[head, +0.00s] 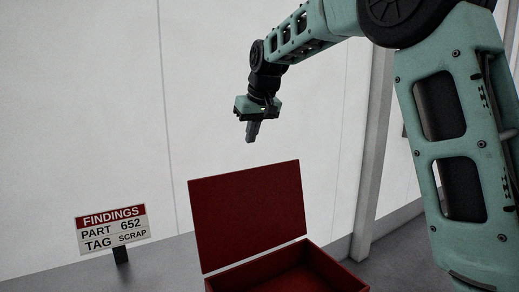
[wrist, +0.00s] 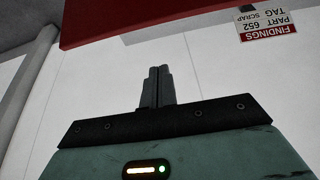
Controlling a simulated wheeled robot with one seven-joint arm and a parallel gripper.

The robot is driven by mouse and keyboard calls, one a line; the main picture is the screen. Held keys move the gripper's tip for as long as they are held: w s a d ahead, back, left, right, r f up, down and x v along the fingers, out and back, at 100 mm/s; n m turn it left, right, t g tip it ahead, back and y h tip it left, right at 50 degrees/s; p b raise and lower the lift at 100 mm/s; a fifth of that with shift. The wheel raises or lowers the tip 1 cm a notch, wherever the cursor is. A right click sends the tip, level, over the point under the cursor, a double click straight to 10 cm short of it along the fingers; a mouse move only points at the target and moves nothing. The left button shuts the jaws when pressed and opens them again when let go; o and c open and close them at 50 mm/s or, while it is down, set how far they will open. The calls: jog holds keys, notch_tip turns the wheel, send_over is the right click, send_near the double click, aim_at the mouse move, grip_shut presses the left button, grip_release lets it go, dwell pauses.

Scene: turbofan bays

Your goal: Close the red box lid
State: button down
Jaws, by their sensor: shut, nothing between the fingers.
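The red box (head: 290,277) stands at the bottom of the head view, its front cut off by the frame edge. Its red lid (head: 248,213) stands open, upright and tilted a little, along the box's far left side. My gripper (head: 252,138) is shut and empty, above the lid's top edge and apart from it. In the wrist view the shut fingers (wrist: 157,75) point toward the lid (wrist: 140,20), which crosses the top of the picture. The inside of the box that shows is empty; its near part is out of frame.
A findings sign (head: 112,229) reading "PART 652 TAG SCRAP" stands on a post left of the box. A pale wall (head: 90,120) is behind, with a grey upright post (head: 373,150) to the right. The space around the gripper looks clear.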

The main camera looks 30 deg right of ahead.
notch_tip(320, 180, down, 8)
jog(key=p, duration=0.3)
dwell(0.5)
jog(key=shift+w, duration=0.1)
